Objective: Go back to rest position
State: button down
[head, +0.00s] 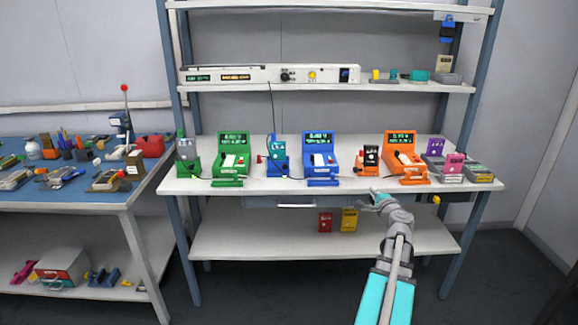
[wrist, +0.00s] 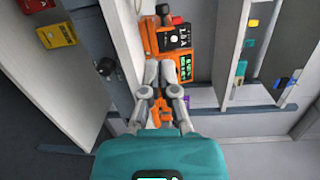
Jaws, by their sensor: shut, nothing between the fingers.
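My gripper (head: 378,200) is at the front edge of the bench (head: 270,186) in the head view, below and left of the orange tester (head: 401,140). My turquoise arm reaches up to it from the bottom. In the wrist view my gripper (wrist: 162,68) has its two grey fingers together with nothing seen between them. The orange tester (wrist: 186,66) is beyond and beside the fingers there, partly hidden by them. I cannot tell the exact gap between fingers and tester.
A blue tester (head: 318,142) and a green tester (head: 233,145) stand left along the bench. A pink block (head: 453,163) stands right. Red (head: 325,221) and yellow (head: 349,219) boxes sit on the lower shelf. A cluttered side table (head: 100,203) is left. Floor in front is clear.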

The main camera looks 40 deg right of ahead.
jog(key=w+a+f+n+g+y, duration=0.1)
jog(key=w+a+f+n+y, duration=0.35)
jog(key=a, duration=0.65)
jog(key=w+a+f+n+g+y, duration=0.25)
jog(key=w+a+n, duration=0.35)
jog(key=a, duration=0.4)
jog(key=w+a+f+n+g+y, duration=0.1)
jog(key=w+a+f+n+y, duration=0.15)
jog(key=w+a+y, duration=0.6)
jog(key=s+a+f+n+g+h, duration=0.2)
jog(key=s+a+f+n+g, duration=0.15)
jog(key=a, duration=0.65)
jog(key=s+a+f+n+g+h, duration=0.2)
jog(key=s+a+n+g, duration=0.25)
jog(key=a, duration=0.65)
jog(key=s+a+f+n+g+h, duration=0.2)
jog(key=s+a+n+g+h, duration=0.15)
jog(key=a, duration=0.65)
notch_tip(320, 180, up, 22)
jog(key=t+y+p, duration=0.1)
jog(key=p, duration=2.1)
jog(key=shift+w+n, duration=0.35)
jog(key=shift+n, duration=0.1)
jog(key=shift+d+f, duration=0.1)
jog(key=shift+d, duration=0.1)
